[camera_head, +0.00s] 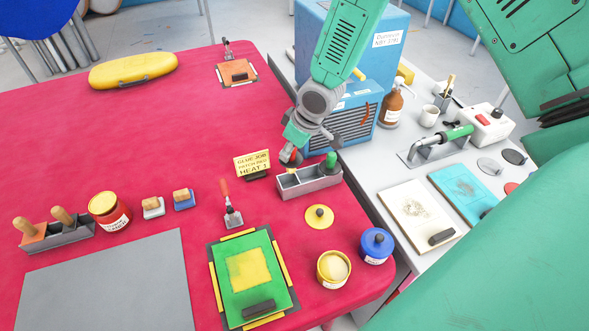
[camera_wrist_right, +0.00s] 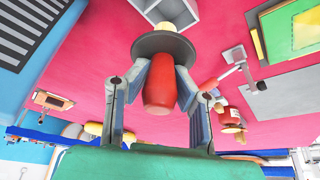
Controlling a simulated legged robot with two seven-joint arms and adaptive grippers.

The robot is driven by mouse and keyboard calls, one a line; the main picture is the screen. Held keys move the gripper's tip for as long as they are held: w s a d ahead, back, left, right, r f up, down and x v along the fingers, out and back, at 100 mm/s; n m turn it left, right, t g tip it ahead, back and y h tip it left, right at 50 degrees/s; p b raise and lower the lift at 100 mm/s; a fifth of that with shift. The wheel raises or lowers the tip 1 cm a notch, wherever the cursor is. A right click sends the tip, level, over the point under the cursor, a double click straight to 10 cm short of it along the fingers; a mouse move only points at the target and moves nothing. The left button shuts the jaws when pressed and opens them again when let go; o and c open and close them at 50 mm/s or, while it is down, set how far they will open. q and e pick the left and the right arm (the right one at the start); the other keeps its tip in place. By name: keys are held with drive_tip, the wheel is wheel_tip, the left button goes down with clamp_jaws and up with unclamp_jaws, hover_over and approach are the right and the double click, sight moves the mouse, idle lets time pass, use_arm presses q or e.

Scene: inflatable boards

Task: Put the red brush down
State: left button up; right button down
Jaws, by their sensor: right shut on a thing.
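My right gripper (camera_head: 289,157) comes down from the top centre of the head view and is shut on the red brush. In the right wrist view, the red handle (camera_wrist_right: 158,88) sits between the two fingers, with a dark round collar and a pale tip beyond it. In the head view the brush is mostly hidden by the gripper. The gripper is at the left end of a grey two-part holder (camera_head: 312,185), close above it. A green-handled brush (camera_head: 330,160) stands in the holder's right part. I cannot tell whether the red brush touches the holder. My left gripper is not in view.
A yellow sign (camera_head: 252,163) stands just left of the holder. A yellow lid (camera_head: 319,217), an open yellow jar (camera_head: 333,268) and a blue jar (camera_head: 376,246) stand in front. A blue machine (camera_head: 365,75) stands behind. The red table's (camera_head: 170,130) middle is clear.

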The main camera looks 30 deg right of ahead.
sight(288, 171)
drive_tip(key=f, duration=0.4)
drive_tip(key=a+f, duration=0.1)
drive_tip(key=f, duration=0.1)
drive_tip(key=shift+w+f+p, duration=0.15)
drive_tip(key=shift+f+p, duration=0.1)
drive_tip(key=shift+p, duration=0.05)
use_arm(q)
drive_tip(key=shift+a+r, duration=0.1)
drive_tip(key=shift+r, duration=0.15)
use_arm(e)
drive_tip(key=shift+d+f, duration=0.35)
drive_tip(key=shift+f, duration=0.1)
drive_tip(key=shift+a+f+b, duration=0.25)
drive_tip(key=shift+b, duration=0.05)
drive_tip(key=c, duration=1.4)
unclamp_jaws()
drive_tip(key=shift+r, duration=0.1)
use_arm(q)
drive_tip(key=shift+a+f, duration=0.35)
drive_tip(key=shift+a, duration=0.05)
use_arm(e)
drive_tip(key=shift+a, duration=0.1)
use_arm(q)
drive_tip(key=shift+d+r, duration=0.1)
